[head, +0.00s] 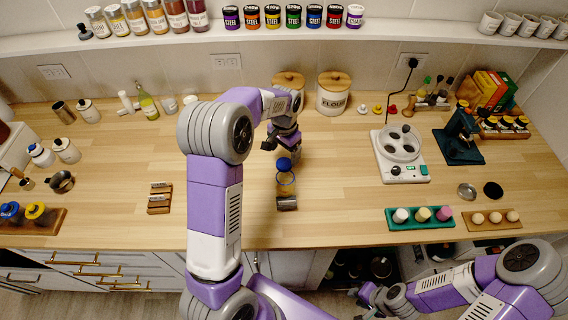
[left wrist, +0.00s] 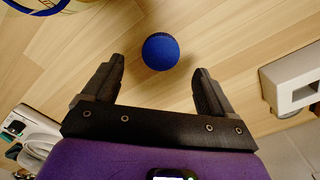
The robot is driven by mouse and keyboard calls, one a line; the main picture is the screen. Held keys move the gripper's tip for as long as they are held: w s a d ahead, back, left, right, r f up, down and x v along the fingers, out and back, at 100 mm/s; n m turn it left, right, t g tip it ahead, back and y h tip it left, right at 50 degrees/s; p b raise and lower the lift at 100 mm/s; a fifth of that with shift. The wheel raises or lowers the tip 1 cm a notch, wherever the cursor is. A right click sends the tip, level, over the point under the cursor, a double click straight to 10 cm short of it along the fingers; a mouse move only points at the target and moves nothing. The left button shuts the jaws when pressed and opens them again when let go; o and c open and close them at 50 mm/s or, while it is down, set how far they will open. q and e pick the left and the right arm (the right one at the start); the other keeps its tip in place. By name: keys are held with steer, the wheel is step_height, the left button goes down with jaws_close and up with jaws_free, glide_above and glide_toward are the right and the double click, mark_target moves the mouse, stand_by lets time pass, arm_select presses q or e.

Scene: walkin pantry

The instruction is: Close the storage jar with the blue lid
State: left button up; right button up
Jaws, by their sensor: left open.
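The storage jar (head: 287,189) stands on the wooden counter in the middle of the head view, with a blue ring around its top. Its blue-rimmed part shows at the top left corner of the left wrist view (left wrist: 40,6), mostly cut off. The round blue lid (head: 284,164) appears just behind the jar, apart from its rim. In the left wrist view the lid (left wrist: 160,51) lies beyond my fingertips, roughly between them. My left gripper (left wrist: 158,80) is open and empty, above the counter near the lid. My right gripper (head: 368,296) is low at the front; its fingers are unclear.
Two wooden-lidded canisters, including a flour canister (head: 333,98), stand behind my left gripper.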

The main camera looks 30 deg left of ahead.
mark_target(284, 163)
arm_select(q)
step_height(284, 163, down, 5)
steer(key=shift+f+b, duration=0.1)
steer(key=shift+b, duration=0.2)
steer(key=shift+c, duration=0.4)
steer(key=c, duration=1)
steer(key=shift+c, duration=0.2)
step_height(284, 163, up, 10)
steer(key=p, duration=0.1)
